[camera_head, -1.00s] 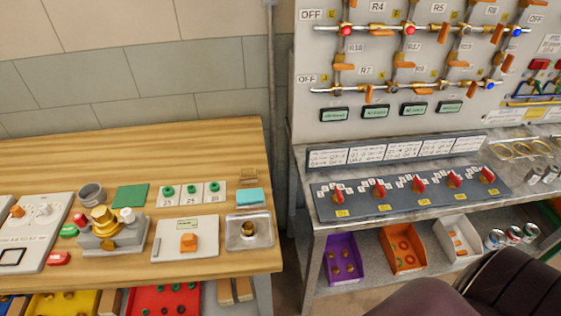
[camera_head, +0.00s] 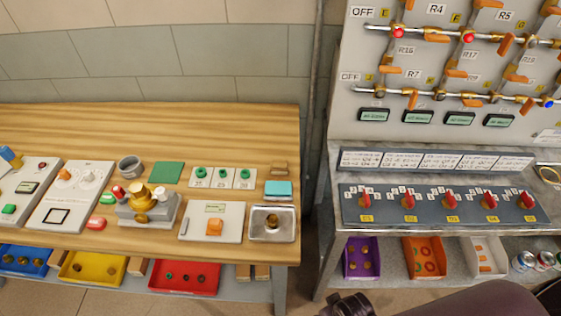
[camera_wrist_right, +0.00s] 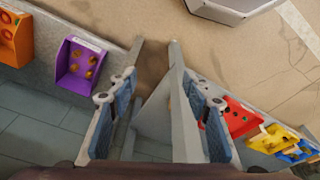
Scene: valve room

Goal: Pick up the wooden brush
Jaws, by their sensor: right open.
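A small brown wooden piece (camera_head: 278,168), which looks like the wooden brush, lies at the right back of the wooden table in the head view. It is too small to make out bristles. It lies just behind a light blue sponge-like block (camera_head: 278,188). My right gripper (camera_wrist_right: 163,100) shows in the right wrist view with its two padded fingers apart and nothing between them. It is over the floor and apart from the brush. The brush cannot be made out in the wrist view. My left gripper is not in view.
A metal tray (camera_head: 287,236) with a small brown item sits in front of the sponge. A panel with an orange knob (camera_head: 214,227) and a brass valve device (camera_head: 145,207) stand further left. A gap separates the wooden table from the metal bench (camera_head: 335,165) with red switches.

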